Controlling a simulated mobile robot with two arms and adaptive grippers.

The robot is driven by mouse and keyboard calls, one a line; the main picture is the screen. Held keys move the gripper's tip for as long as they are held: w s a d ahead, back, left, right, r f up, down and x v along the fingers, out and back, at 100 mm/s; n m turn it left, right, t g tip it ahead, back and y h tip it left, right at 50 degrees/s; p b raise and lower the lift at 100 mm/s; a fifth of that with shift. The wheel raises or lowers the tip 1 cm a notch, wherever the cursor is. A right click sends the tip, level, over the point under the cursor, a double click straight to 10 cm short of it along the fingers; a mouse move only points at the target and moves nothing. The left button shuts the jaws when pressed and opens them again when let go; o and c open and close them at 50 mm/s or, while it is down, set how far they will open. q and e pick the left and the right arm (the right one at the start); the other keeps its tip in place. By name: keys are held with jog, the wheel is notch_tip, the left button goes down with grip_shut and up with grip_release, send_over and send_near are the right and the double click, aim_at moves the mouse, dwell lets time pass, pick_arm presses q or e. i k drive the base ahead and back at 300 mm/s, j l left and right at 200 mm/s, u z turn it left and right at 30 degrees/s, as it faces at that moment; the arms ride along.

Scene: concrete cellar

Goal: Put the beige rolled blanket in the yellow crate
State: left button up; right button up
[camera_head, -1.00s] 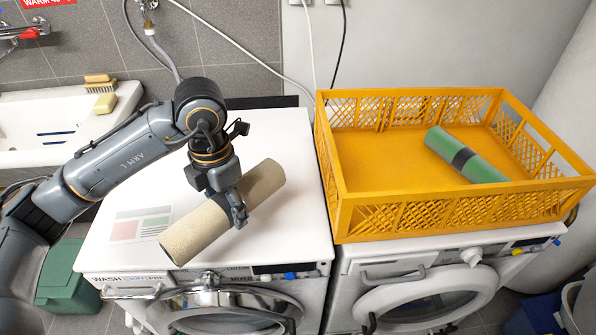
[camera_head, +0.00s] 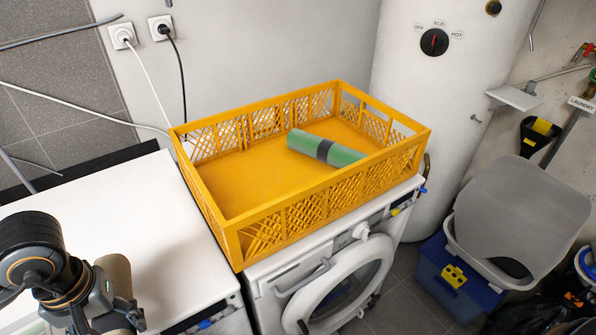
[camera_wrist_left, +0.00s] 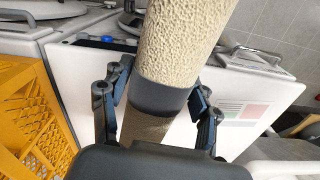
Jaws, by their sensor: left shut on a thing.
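The beige rolled blanket (camera_head: 116,274) shows in part at the lower left of the head view, behind my left arm. In the left wrist view the blanket (camera_wrist_left: 182,45) has a dark band and runs between the fingers of my left gripper (camera_wrist_left: 158,105), which is shut on it. In the head view my left gripper (camera_head: 122,318) is at the bottom edge, over the white left-hand machine, left of the crate. The yellow crate (camera_head: 285,217) stands on the right-hand washing machine; its side also shows in the left wrist view (camera_wrist_left: 30,120). My right gripper is not in view.
A green roll with a dark band (camera_head: 327,149) lies in the crate towards its back right. The crate's left and front floor is bare. The white machine top (camera_head: 120,215) is clear left of the crate. A white boiler (camera_head: 430,100) stands behind right, with a blue bin (camera_head: 455,275) below.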

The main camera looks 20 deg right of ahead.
aim_at(270, 184)
jog(key=l+u, duration=0.1)
jog(key=u, duration=0.35)
jog(key=l+u, duration=0.1)
jog(key=u, duration=0.4)
jog(key=k+l+u, duration=0.1)
jog(key=u, duration=0.35)
jog(key=k+u, duration=0.1)
jog(key=u, duration=0.35)
jog(key=k+l+u, duration=0.1)
jog(key=u, duration=0.85)
jog(key=k+l+z, duration=0.25)
jog(key=k, duration=0.2)
jog(key=z, duration=0.45)
jog(key=k+z, duration=0.15)
jog(key=z, duration=0.7)
jog(key=k+l+z, duration=0.1)
jog(key=z, duration=0.75)
jog(key=l+z, duration=0.15)
jog(key=z, duration=0.3)
jog(key=k, duration=0.05)
